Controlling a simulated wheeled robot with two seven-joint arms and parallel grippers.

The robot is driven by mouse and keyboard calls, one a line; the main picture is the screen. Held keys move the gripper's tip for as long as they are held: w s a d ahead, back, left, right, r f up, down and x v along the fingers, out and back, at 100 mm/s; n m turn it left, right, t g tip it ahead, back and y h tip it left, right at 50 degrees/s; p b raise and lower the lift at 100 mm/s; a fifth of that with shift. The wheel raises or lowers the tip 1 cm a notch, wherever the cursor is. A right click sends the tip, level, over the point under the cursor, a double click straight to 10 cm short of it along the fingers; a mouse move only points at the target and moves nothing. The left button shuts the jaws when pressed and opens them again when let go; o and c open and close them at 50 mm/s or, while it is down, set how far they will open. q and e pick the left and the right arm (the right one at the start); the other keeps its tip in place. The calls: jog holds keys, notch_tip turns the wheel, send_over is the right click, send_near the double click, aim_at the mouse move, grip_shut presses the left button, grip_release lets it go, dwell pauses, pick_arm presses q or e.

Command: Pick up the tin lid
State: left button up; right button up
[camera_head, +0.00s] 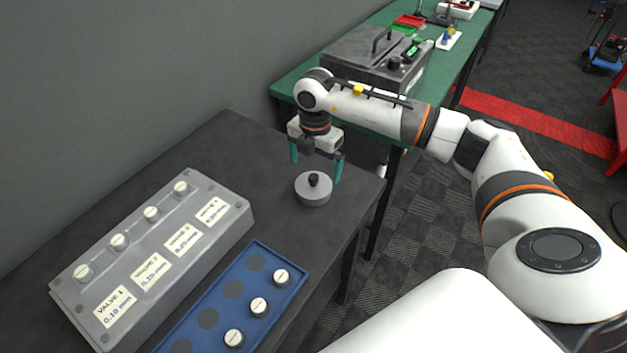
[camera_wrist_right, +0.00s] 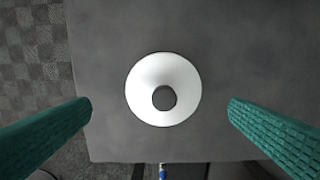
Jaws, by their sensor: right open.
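The tin lid (camera_head: 313,194) is a round grey piece with a dark knob on top, on the dark table near its right edge. In the right wrist view the lid (camera_wrist_right: 150,80) shows from above as a pale disc with a dark knob, between the two fingers and apart from both. My right gripper (camera_head: 316,168) points down over the lid, open and empty, with green fingers spread wide. It also shows in the right wrist view (camera_wrist_right: 160,112). Whether a tin body sits under the lid, I cannot tell. My left gripper is not in view.
A grey block with labelled valve knobs (camera_head: 235,226) lies on the dark table (camera_head: 225,140). A blue tray (camera_head: 302,262) with several white-topped pieces lies in front. Behind stands a green bench (camera_head: 290,83) with a grey metal box (camera_head: 365,60). Bare table surrounds the lid.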

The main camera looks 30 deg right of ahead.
aim_at(313, 176)
jog(key=f+p, duration=0.2)
jog(key=f, duration=0.2)
jog(key=shift+w+f, duration=0.1)
jog(key=shift+w, duration=0.1)
jog(key=shift+f, duration=0.55)
jog(key=c, duration=0.8)
